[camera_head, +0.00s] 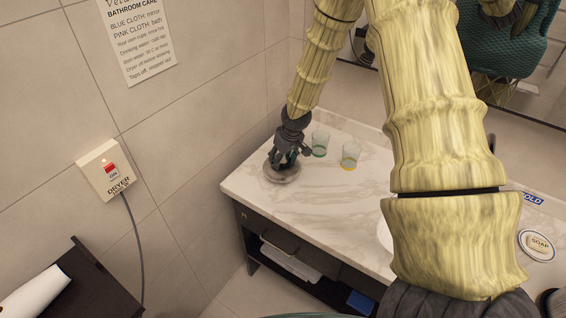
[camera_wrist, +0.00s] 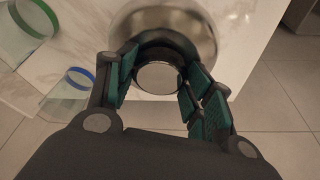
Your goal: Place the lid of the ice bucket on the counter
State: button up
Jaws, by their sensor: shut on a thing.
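The round, shiny metal lid (camera_head: 284,177) is at the left end of the marble counter (camera_head: 300,212), flat on it or just above it; I cannot tell if they touch. In the wrist view the lid (camera_wrist: 206,35) shows as a silver dome with a round knob (camera_wrist: 158,78). My gripper (camera_head: 285,163) points down over the lid. In the wrist view its green-padded fingers (camera_wrist: 157,84) are closed around the knob. I do not see the ice bucket's body in either view.
Two clear glasses stand right of the lid, the nearer-to-lid glass (camera_head: 320,144) and a yellow-based glass (camera_head: 350,156). A basin (camera_head: 385,236) is partly hidden by my arm. A soap dish (camera_head: 537,244) is at far right. The tiled wall (camera_head: 215,120) is close on the left.

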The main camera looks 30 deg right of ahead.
aim_at(284, 161)
jog(key=shift+f+p, duration=0.7)
jog(key=shift+f, duration=0.95)
jog(key=shift+f, duration=0.1)
jog(key=o, duration=1.5)
jog(key=shift+c, duration=0.2)
jog(key=b+v, duration=0.3)
jog(key=v, duration=0.9)
jog(key=shift+b, duration=0.4)
jog(key=shift+a, duration=0.1)
